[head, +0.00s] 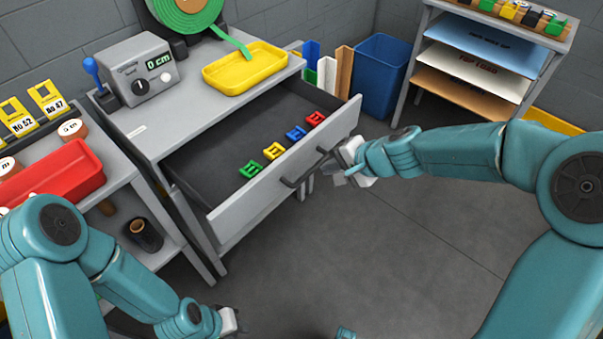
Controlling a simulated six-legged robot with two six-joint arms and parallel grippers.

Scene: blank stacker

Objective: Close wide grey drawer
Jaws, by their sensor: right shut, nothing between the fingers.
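The wide grey drawer (262,197) is pulled out of the grey cabinet (160,140). Its dark inside shows, with several coloured clips in a row: green (250,170), yellow (273,151), blue (296,133) and red (315,119). Dark handles (290,183) are on its front. My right gripper (343,165) is shut and empty, close by the right part of the drawer front; I cannot tell whether it touches. My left gripper (236,322) is low at the bottom of the view, apart from the drawer, and its fingers are too unclear to judge.
On the cabinet top are a yellow tray (245,67) and a grey box with a dial and display (138,68). A red tray (50,185) is on the left shelf. A blue bin (380,75) stands behind right. The floor (400,250) before the drawer is clear.

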